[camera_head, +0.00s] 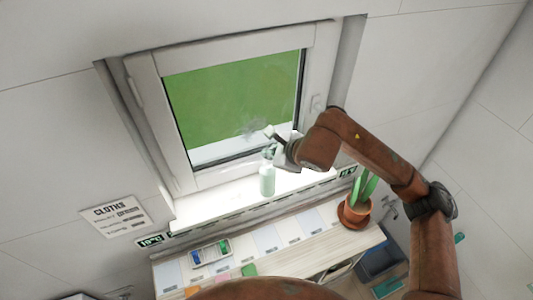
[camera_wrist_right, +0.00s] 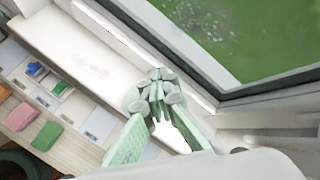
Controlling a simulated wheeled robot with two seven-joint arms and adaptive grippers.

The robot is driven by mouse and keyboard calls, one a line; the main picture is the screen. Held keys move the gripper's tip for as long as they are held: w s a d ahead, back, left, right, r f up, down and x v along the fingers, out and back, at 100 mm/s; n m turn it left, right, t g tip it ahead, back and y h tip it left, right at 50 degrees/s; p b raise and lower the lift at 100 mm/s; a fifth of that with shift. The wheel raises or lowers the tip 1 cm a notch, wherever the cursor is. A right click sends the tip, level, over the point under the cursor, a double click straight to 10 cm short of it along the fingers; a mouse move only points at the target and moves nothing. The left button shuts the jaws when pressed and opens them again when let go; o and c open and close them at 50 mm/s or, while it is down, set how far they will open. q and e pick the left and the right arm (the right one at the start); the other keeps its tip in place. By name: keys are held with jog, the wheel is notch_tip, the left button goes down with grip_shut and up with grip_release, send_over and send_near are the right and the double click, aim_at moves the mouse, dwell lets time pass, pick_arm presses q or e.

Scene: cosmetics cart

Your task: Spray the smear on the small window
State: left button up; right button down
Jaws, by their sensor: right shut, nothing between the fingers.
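The small window (camera_head: 235,95) has a white frame and a green pane. A grey speckled smear (camera_head: 254,127) lies low on the pane; it also shows at the top of the right wrist view (camera_wrist_right: 203,14). A pale green bottle (camera_head: 267,181) stands upright on the white sill in the head view. My right gripper (camera_head: 270,142) is just above the bottle, in front of the lower pane. Its fingers (camera_wrist_right: 157,95) are shut with nothing between them. I cannot tell whether they touch the bottle's top, which is partly hidden. My left gripper is out of view.
Below the sill is a cart top (camera_head: 300,243) with cards and a small tray (camera_head: 211,253). A potted cactus (camera_head: 354,212) stands at its right end. A cloths sign (camera_head: 114,215) hangs on the left wall. The sill's left part is clear.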

aim_at(268, 165)
notch_tip(268, 165, up, 6)
jog(key=p, duration=0.1)
dwell(0.8)
dwell(0.6)
